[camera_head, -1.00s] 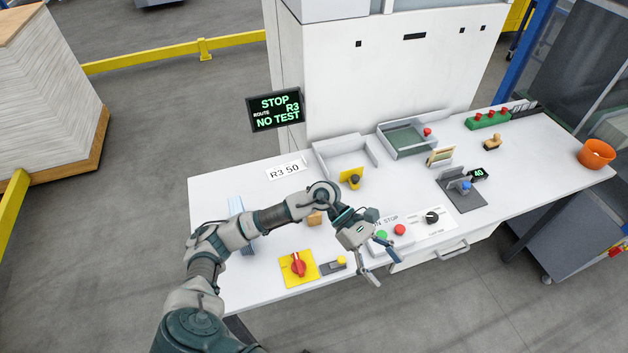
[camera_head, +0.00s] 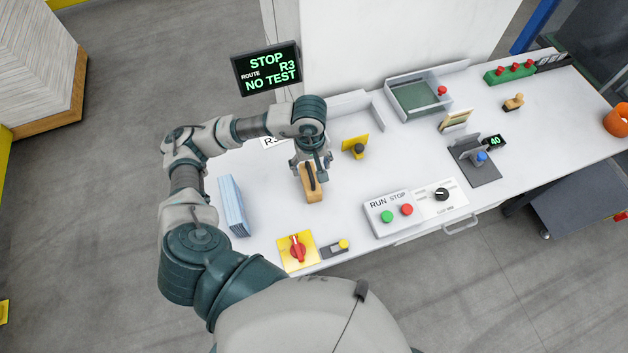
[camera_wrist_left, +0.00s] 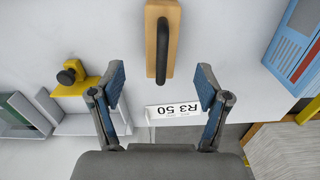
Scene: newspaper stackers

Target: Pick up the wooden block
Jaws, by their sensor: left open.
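The wooden block (camera_head: 312,193) lies on the white table and has a dark handle bar along its top. My left gripper (camera_head: 311,168) is over the far end of the block in the head view, pointing down. In the left wrist view the block (camera_wrist_left: 152,42) is at top centre, ahead of the fingertips. The left gripper (camera_wrist_left: 160,88) is open there, with nothing between its two fingers. The block looks apart from both fingers. My right gripper is not in view.
A blue stack of sheets (camera_head: 232,207) stands left of the block. A yellow bracket with a dark knob (camera_head: 357,147) is to its right. A red rotary switch (camera_head: 297,250) and a RUN/STOP panel (camera_head: 396,212) sit near the front edge. A STOP display (camera_head: 266,72) stands behind.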

